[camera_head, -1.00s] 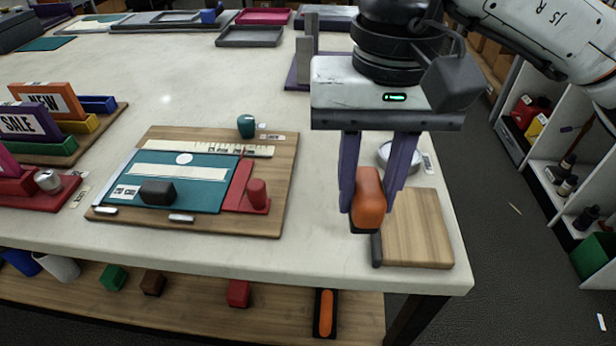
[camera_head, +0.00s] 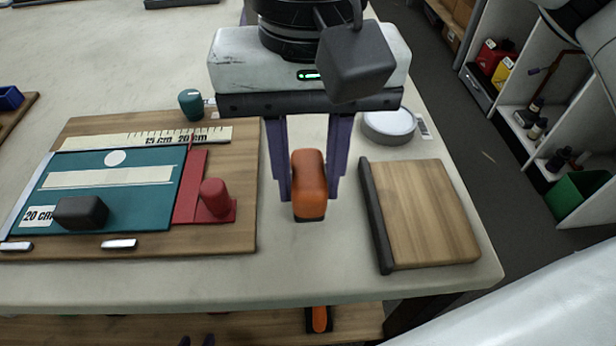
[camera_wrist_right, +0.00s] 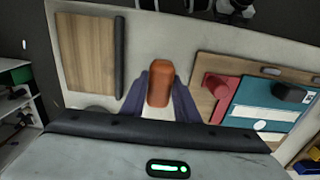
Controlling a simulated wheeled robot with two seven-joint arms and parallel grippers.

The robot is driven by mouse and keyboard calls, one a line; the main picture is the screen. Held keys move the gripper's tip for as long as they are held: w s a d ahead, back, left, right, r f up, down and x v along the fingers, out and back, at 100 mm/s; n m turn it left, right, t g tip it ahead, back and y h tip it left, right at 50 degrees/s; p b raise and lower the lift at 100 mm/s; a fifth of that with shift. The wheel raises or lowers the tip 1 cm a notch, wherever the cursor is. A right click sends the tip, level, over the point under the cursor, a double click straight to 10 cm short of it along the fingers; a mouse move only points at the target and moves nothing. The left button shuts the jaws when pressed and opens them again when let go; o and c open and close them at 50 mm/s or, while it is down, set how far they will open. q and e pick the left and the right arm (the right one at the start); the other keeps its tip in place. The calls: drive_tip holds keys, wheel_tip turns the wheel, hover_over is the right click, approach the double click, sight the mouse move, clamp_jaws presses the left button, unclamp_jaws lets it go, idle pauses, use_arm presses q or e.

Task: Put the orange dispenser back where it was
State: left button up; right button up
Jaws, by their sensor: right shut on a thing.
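The orange dispenser (camera_head: 309,184), with a dark base, is upright between the purple fingers of my right gripper (camera_head: 311,190), which is shut on it. It is over the pale tabletop, between the teal-and-red work board on the left and the wooden block on the right. I cannot tell whether its base touches the table. In the right wrist view, the dispenser (camera_wrist_right: 160,84) sits between the fingers, clear of both boards.
The wooden block (camera_head: 425,215) with a dark edge strip is right of the dispenser. A round white dish (camera_head: 389,125) is behind it. The work board (camera_head: 245,215) carries a red handled piece (camera_head: 214,197) and a black block (camera_head: 80,212). The table's front edge is close.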

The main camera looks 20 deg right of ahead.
drive_tip(key=shift+f, duration=0.6)
drive_tip(key=shift+f, duration=0.2)
drive_tip(key=o, duration=1)
drive_tip(key=shift+w, duration=0.1)
